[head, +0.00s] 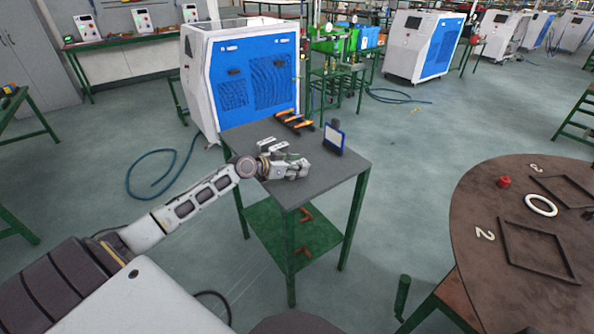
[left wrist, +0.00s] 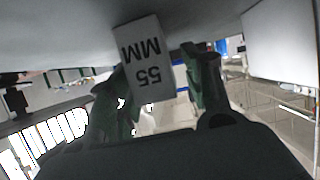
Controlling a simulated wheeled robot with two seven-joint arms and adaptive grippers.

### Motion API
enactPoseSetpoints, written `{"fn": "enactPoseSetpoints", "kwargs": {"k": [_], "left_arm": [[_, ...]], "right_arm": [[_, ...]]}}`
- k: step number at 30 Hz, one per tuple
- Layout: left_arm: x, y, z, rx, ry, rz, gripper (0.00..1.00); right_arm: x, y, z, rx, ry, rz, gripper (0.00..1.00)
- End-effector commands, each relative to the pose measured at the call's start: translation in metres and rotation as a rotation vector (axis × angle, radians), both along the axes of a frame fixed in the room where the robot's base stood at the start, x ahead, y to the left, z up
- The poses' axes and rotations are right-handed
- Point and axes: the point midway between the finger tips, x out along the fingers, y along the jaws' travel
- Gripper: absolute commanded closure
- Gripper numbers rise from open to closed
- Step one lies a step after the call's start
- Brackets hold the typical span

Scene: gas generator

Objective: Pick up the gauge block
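The gauge block (left wrist: 147,62) is a pale grey block marked "55 MM", upside down in the left wrist view. It lies between the two fingers of my left gripper (left wrist: 165,85). It overlaps the left-hand finger in the picture, and a narrow gap shows beside the right-hand finger. The fingers look spread; a firm hold on the block does not show. In the head view my left gripper (head: 297,168) is low over the grey top of a small green-legged table (head: 338,168). I cannot clearly tell the block from the gripper there. My right gripper is out of view.
A blue-faced stand (head: 334,138) and orange-handled tools (head: 293,120) are at the table's back. A blue and white machine (head: 240,80) stands behind. A round brown table (head: 480,215) is at the right. Open floor lies between the tables.

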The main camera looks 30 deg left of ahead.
Motion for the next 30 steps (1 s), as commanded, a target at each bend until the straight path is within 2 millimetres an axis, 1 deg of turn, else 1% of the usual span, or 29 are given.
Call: {"fn": "enactPoseSetpoints", "kwargs": {"k": [1,9,10,11,18,23,26,30], "left_arm": [[0.0,0.0,0.0,0.0,0.0,0.0,0.6],[0.0,0.0,0.0,0.0,0.0,0.0,0.94],[0.0,0.0,0.0,0.0,0.0,0.0,0.98],[0.0,0.0,0.0,0.0,0.0,0.0,1.0],[0.0,0.0,0.001,0.0,-0.002,0.001,1.0],[0.0,0.0,0.004,0.0,-0.003,0.0,1.0],[0.001,0.0,0.01,0.0,-0.003,0.0,1.0],[0.001,0.0,0.024,0.0,-0.003,-0.001,1.0]], "right_arm": [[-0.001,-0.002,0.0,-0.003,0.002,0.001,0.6],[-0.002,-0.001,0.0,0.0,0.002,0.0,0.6],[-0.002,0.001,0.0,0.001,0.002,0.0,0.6],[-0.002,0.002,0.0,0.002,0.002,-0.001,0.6],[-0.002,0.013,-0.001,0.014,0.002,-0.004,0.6],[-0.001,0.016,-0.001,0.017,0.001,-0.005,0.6],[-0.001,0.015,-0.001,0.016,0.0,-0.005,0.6],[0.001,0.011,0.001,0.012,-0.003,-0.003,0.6]]}}
